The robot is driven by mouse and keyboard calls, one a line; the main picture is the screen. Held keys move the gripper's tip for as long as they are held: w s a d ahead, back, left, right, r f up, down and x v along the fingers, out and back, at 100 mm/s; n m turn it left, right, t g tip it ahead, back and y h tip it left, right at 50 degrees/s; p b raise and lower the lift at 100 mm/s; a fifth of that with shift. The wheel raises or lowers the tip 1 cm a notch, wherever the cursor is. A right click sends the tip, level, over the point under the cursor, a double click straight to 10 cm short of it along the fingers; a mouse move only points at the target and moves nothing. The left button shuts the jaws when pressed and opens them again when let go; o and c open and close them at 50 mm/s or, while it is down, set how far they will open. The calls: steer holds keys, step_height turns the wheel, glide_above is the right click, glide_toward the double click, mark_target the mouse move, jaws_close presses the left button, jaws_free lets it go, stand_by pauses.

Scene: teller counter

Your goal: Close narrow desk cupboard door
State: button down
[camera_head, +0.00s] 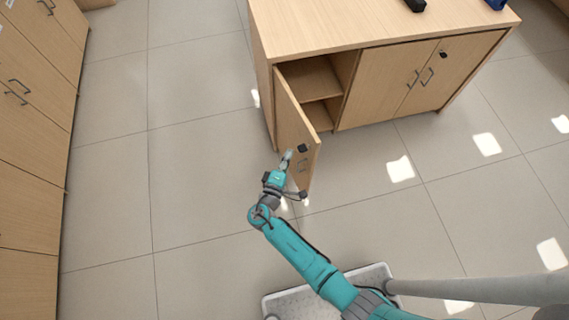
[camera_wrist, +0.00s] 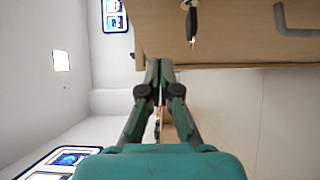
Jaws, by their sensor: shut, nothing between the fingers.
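The narrow cupboard door (camera_head: 291,122) stands open at the left end of the wooden desk (camera_head: 385,25), swung out from its left side. Its outer face carries a dark lock and a handle near the free edge. My gripper (camera_head: 287,156) is beside this outer face, close to the free edge, with shut, empty fingers. In the wrist view, the shut fingertips (camera_wrist: 160,66) are at the edge of the wooden door panel (camera_wrist: 235,45), below a key (camera_wrist: 192,22) and a grey handle (camera_wrist: 293,22). I cannot tell whether they touch the door.
The open compartment (camera_head: 310,78) shows a shelf. Two shut doors (camera_head: 385,85) with handles are to its right. Wooden cabinets (camera_head: 35,110) line the left side. The tiled floor (camera_head: 190,180) between them is clear. Dark and blue items lie on the desk top.

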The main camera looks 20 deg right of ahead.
mark_target(306, 134)
steer(key=shift+w+d, duration=0.65)
steer(key=shift+d, duration=0.4)
steer(key=shift+w+d, duration=0.6)
steer(key=shift+d, duration=0.4)
steer(key=shift+w+d, duration=0.65)
steer(key=shift+d, duration=0.4)
steer(key=shift+d, duration=0.1)
